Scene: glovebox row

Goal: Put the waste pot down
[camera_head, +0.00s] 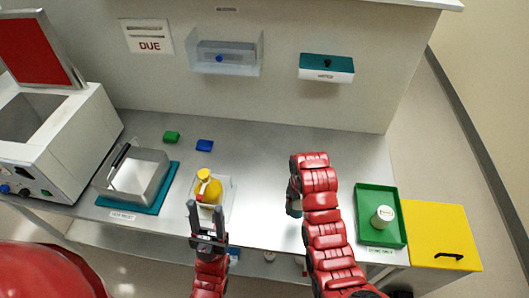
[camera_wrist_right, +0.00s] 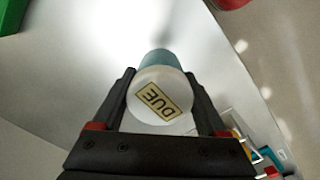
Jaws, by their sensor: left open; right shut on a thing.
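The waste pot has a white lid with a tan DUE label (camera_wrist_right: 160,97) and a teal body (camera_wrist_right: 155,58) in the right wrist view. My right gripper (camera_wrist_right: 163,82) is shut on it, one finger on each side of the lid. I cannot tell whether the pot touches the bench. My left gripper (camera_head: 207,220) is open and empty at the bench's front edge, just below the yellow bottle (camera_head: 210,188).
A green tray (camera_head: 365,233) with a small white-lidded pot (camera_head: 383,217) stands to the right, beside a yellow box (camera_head: 443,225). A clear bin holds the yellow bottle. A metal basin (camera_head: 138,178) sits on a teal mat at left. The bench middle (camera_head: 262,170) is clear.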

